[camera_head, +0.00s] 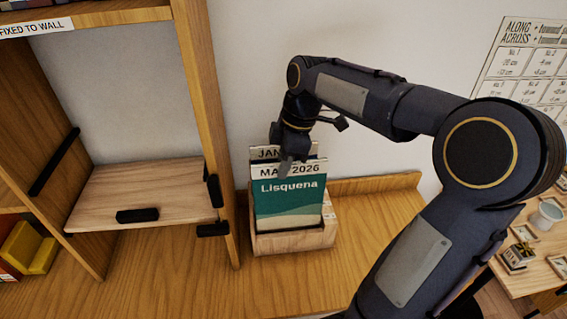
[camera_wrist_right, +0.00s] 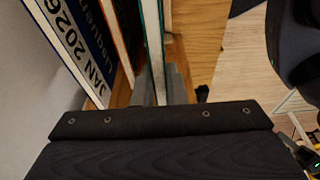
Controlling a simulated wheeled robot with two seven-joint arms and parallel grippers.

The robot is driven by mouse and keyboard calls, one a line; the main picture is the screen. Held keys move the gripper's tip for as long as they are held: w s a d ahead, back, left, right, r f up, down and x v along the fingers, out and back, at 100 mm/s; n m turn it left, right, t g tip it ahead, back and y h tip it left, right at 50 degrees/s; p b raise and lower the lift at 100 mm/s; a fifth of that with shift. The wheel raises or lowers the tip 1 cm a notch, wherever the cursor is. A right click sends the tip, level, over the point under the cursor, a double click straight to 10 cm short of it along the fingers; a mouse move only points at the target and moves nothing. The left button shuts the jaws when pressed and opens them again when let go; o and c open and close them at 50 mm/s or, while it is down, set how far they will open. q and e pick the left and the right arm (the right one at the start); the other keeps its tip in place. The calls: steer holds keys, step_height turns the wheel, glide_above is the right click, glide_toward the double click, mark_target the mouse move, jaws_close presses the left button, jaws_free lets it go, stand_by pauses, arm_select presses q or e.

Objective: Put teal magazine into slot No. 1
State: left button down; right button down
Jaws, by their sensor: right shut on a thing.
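The teal magazine (camera_head: 290,203), marked MAY 2026 and Lisquena, stands upright with its cover facing me. Its lower edge is down at the wooden holder (camera_head: 290,243). My right gripper (camera_head: 288,166) is shut on its top edge. Another magazine (camera_head: 265,153), marked JAN, stands right behind it. In the right wrist view, the teal magazine (camera_wrist_right: 153,35) is a thin edge between my right fingers (camera_wrist_right: 160,88). The JAN 2026 magazine (camera_wrist_right: 66,40) is blue there. Small labels (camera_head: 330,216) on the holder are too small to read. My left gripper is not in view.
A wooden shelf unit (camera_head: 211,110) with black brackets stands close on the left. The holder sits on a wooden top (camera_head: 180,280) against the wall. A printed chart (camera_head: 525,65) hangs at the upper right. A side table (camera_head: 530,275) with a cup (camera_head: 546,216) is at the right.

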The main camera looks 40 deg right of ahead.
steer(key=s+d+b+x, duration=0.1)
steer(key=b+x, duration=0.6)
steer(key=x, duration=0.1)
steer(key=shift+d+f, duration=0.35)
steer(key=shift+f, duration=0.25)
stand_by(2.3)
steer(key=c, duration=1.4)
jaws_free()
steer(key=v, duration=0.7)
steer(key=shift+r, duration=0.35)
steer(key=s+a+f+m+t, duration=0.1)
steer(key=s+a+f+m, duration=0.2)
steer(key=s+a+m, duration=0.1)
steer(key=s+a+f+m+t+y, duration=0.1)
steer(key=s+a+f+m+t, duration=0.1)
steer(key=s+a+f+m, duration=0.2)
steer(key=s+a+f+m+t, duration=0.1)
steer(key=s+a+f+m, duration=0.2)
steer(key=s, duration=0.4)
steer(key=shift+s+a+f+m, duration=0.15)
steer(key=shift+a+m, duration=0.2)
steer(key=shift+m, duration=0.35)
steer(key=shift+a+f+m, duration=0.1)
steer(key=shift+a+m, duration=0.3)
steer(key=shift+m, duration=0.3)
